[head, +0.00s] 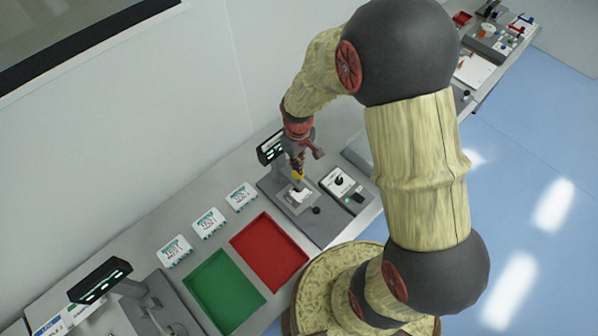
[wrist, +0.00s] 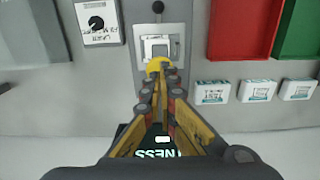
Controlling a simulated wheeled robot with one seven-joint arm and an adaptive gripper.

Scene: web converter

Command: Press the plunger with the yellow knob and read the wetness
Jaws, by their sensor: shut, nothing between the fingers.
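The yellow knob (wrist: 158,65) shows just beyond my fingertips in the wrist view, and as a small yellow spot (head: 298,176) in the head view. My gripper (wrist: 165,76) is shut and empty, pointing down over the knob; whether it touches the knob I cannot tell. Below the knob, a white square piece (wrist: 160,46) lies on the grey tester base (wrist: 178,12). The tester's display (head: 270,149) stands behind my gripper with small lit marks. In the wrist view, the display (wrist: 158,152) shows upside-down letters "NESS", partly hidden by my fingers; no value is readable.
A white box with a black dial (head: 339,181) stands right of the tester. A red tray (head: 268,252), a green tray (head: 222,291) and white packs (head: 208,222) lie to the left. A second display device (head: 100,279) stands farther left. The wall is close behind.

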